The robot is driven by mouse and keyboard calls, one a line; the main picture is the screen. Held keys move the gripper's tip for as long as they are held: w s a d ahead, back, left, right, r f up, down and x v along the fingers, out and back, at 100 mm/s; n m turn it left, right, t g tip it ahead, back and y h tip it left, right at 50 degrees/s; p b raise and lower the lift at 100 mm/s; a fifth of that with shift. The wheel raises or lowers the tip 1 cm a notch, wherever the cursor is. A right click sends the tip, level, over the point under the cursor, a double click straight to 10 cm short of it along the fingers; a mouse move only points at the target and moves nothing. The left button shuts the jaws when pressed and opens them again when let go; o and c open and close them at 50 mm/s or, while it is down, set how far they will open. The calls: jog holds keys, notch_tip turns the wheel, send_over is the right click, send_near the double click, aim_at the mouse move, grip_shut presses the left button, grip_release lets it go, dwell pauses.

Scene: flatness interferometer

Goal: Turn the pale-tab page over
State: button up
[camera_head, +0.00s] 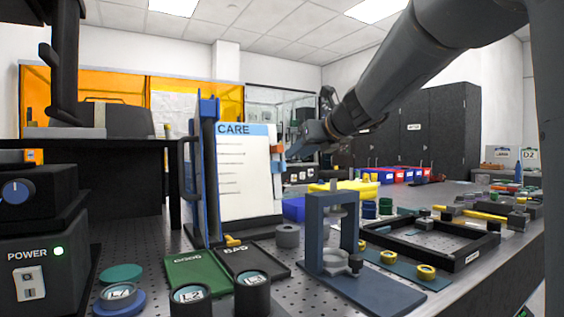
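The white page headed CARE (244,178) stands upright on a blue-framed stand (209,165), facing me. Small tabs stick out at its right edge; an orange-brown one (278,153) is clearest. I cannot make out which tab is the pale one. My gripper (298,149) is at the right edge of the page, close to the tabs, with my arm reaching in from the upper right. Its fingers are small and partly hidden, so I cannot tell whether they are open or touch a tab.
A green tray (198,271) and a black BAD tray (253,259) lie before the stand. Labelled cylinders L2 (190,302) and L3 (252,295) stand in front. A blue-grey frame fixture (315,235) is to the right. A power box (40,250) is at left.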

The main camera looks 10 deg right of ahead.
jog(key=x, duration=0.8)
jog(key=shift+b, duration=0.45)
jog(key=shift+r, duration=0.1)
grip_shut()
